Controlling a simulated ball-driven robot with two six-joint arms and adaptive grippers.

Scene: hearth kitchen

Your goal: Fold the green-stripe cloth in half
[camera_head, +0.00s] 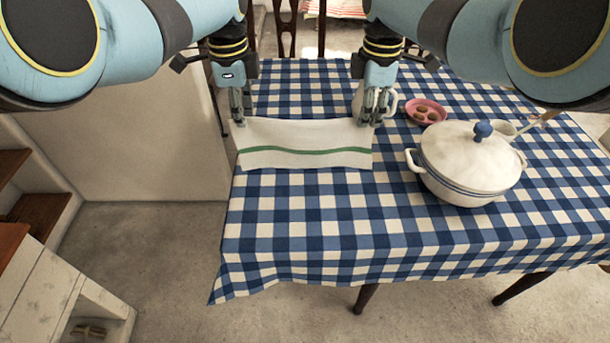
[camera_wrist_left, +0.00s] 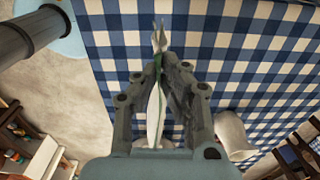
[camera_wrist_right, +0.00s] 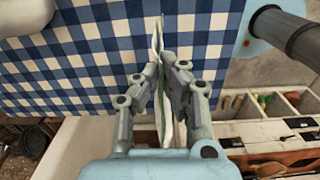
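The green-stripe cloth (camera_head: 305,135) is white with one green stripe along its lower part. It stretches between my two grippers above the left part of the checked table, fairly flat in the head view. My left gripper (camera_head: 240,118) is shut on its upper left corner, and my right gripper (camera_head: 373,118) on its upper right corner. In the left wrist view the cloth (camera_wrist_left: 155,110) shows edge-on between the fingers. It also shows edge-on in the right wrist view (camera_wrist_right: 160,95). I cannot tell whether its lower edge touches the table.
The table (camera_head: 330,235) has a blue-and-white checked cover, clear in front of the cloth. A white lidded pot (camera_head: 470,160) stands to the right. A pink dish (camera_head: 426,110) with brown items sits behind it. A white jug (camera_wrist_left: 232,135) stands near the cloth.

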